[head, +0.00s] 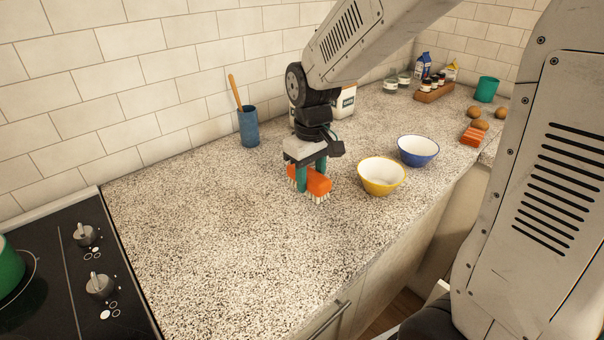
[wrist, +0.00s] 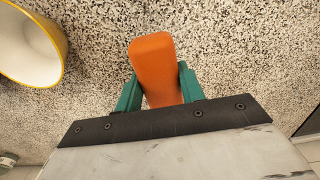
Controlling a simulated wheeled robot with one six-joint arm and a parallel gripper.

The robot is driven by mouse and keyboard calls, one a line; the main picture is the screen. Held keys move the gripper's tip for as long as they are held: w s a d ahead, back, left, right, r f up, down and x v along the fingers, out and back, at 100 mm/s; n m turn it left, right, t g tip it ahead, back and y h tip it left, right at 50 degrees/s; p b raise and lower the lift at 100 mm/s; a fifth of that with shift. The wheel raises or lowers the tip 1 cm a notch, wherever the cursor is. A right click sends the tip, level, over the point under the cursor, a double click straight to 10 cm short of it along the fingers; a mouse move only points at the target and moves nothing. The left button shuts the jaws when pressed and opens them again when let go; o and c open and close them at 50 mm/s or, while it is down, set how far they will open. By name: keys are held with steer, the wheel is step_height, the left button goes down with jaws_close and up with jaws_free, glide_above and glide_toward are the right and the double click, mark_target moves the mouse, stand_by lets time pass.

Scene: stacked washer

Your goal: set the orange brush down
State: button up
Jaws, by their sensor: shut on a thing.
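The orange brush (head: 317,180) has an orange back and pale bristles pointing down. My gripper (head: 311,178) has green fingers and is shut on the brush from above. The brush is upright, at or just above the speckled counter (head: 230,230); I cannot tell whether the bristles touch it. In the wrist view the brush (wrist: 155,68) sits between the two green fingers of my gripper (wrist: 154,85), its far end sticking out beyond them.
A yellow bowl (head: 381,177) stands close right of the brush, with a blue bowl (head: 418,151) behind it. A blue holder (head: 248,127) with a wooden handle stands by the wall. A cooktop (head: 75,270) is at left. The counter's left and front middle is clear.

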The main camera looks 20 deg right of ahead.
steer(key=w, duration=0.5)
steer(key=shift+w+d+f, duration=0.3)
steer(key=shift+w+d, duration=0.1)
steer(key=shift+f, duration=1.75)
steer(key=shift+f, duration=0.1)
steer(key=o, duration=1)
steer(key=shift+c, duration=0.2)
